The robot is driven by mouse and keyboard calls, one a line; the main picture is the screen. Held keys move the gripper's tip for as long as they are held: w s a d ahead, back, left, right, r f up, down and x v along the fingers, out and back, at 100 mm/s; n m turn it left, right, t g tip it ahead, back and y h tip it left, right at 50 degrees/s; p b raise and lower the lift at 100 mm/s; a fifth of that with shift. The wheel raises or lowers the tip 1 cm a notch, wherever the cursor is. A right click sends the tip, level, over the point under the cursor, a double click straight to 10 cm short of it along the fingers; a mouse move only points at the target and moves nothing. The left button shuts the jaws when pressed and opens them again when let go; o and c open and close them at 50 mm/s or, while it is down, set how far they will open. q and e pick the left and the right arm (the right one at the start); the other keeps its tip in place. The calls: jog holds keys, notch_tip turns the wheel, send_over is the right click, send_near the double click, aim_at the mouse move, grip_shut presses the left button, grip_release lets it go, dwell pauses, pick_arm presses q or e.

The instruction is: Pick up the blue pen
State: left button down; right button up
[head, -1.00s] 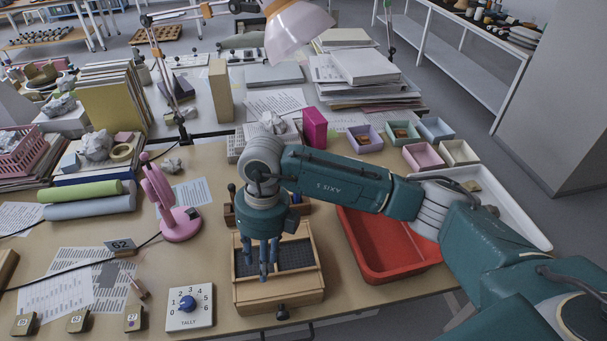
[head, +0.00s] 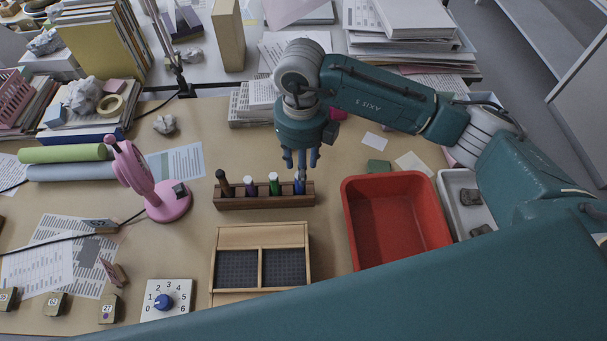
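The blue pen (head: 299,186) stands upright at the right end of a dark wooden rack (head: 265,202). Left of it in the same rack stand a green pen (head: 274,186), a purple pen (head: 250,187) and a dark brown tool (head: 224,184). My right gripper (head: 301,165) points down just over the blue pen. Its fingers are spread, with the pen's top close below or between them; I cannot tell if they touch it. My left gripper is not in view.
A wooden two-compartment tray (head: 262,235) lies in front of the rack. A red bin (head: 397,180) is at right, beside a white tray (head: 446,195). A pink lamp-like stand (head: 168,204) and a dial box (head: 180,288) are at left.

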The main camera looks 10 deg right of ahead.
aim_at(299, 187)
jog(key=shift+s+a+f+p, duration=0.1)
jog(key=shift+f+p, duration=0.05)
jog(key=shift+f, duration=0.25)
jog(key=shift+s+a+f+p, duration=0.1)
jog(key=shift+f+p, duration=0.05)
jog(key=shift+f, duration=0.25)
jog(key=f, duration=0.1)
jog(key=f+p, duration=0.1)
jog(key=f, duration=0.2)
jog(key=shift+a+f+p, duration=0.25)
jog(key=shift+f+p, duration=0.05)
jog(key=shift+p, duration=0.1)
jog(key=shift+f, duration=0.2)
grip_shut()
